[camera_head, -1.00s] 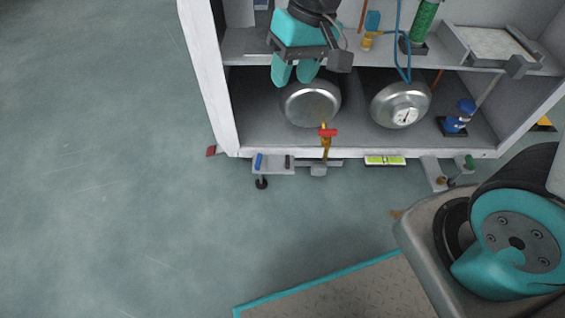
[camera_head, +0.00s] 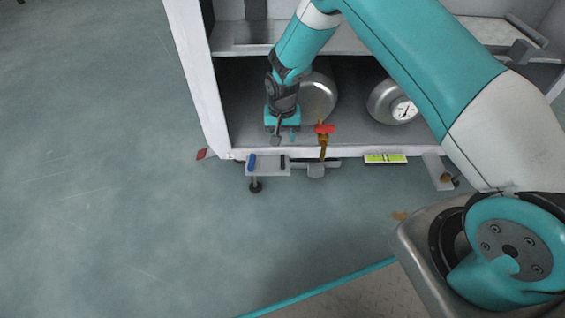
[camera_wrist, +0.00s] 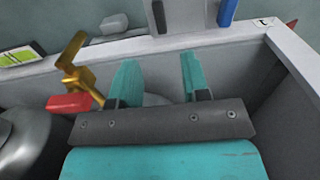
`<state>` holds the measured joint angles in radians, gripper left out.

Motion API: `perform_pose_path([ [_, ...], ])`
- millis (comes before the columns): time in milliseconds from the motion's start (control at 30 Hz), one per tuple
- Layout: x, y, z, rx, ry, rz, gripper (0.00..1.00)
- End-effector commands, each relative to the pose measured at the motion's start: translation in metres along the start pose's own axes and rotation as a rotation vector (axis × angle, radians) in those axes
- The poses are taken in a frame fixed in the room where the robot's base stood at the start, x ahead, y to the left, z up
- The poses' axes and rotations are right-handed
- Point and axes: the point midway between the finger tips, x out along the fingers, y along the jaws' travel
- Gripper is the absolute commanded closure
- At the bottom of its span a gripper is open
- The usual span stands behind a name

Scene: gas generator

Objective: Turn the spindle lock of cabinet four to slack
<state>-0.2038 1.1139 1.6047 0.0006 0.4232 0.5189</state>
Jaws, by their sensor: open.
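My gripper (camera_head: 282,132) is inside the lower compartment of the cabinet (camera_head: 190,75), near its front left edge. In the wrist view my gripper (camera_wrist: 160,78) shows two teal fingers apart, with nothing between them. Beyond the fingertips, outside the front rim, are a blue handle (camera_wrist: 228,12) and a black bar (camera_wrist: 158,16). In the head view the blue handle (camera_head: 252,162) and the black bar (camera_head: 283,162) are on a small grey bracket (camera_head: 267,171) below the cabinet front. I cannot tell for sure which part is the spindle lock.
A brass valve with a red handle (camera_head: 325,129) stands close to the right of my gripper. Behind it are a metal tank (camera_head: 318,98) and a tank with a dial (camera_head: 391,103). A green-yellow level (camera_head: 385,159) is on the front edge. The floor at left is clear.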

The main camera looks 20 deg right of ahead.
Motion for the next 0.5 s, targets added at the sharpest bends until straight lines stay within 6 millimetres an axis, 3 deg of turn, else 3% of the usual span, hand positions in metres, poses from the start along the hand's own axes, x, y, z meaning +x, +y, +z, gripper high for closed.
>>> perform_pose_path([
  [33,0.019,0.0,0.0,0.0,-0.002,0.001,0.57],
  [200,0.058,0.0,0.0,-0.001,-0.001,0.0,0.57],
  [500,0.102,0.0,0.0,-0.001,0.0,-0.001,0.57],
])
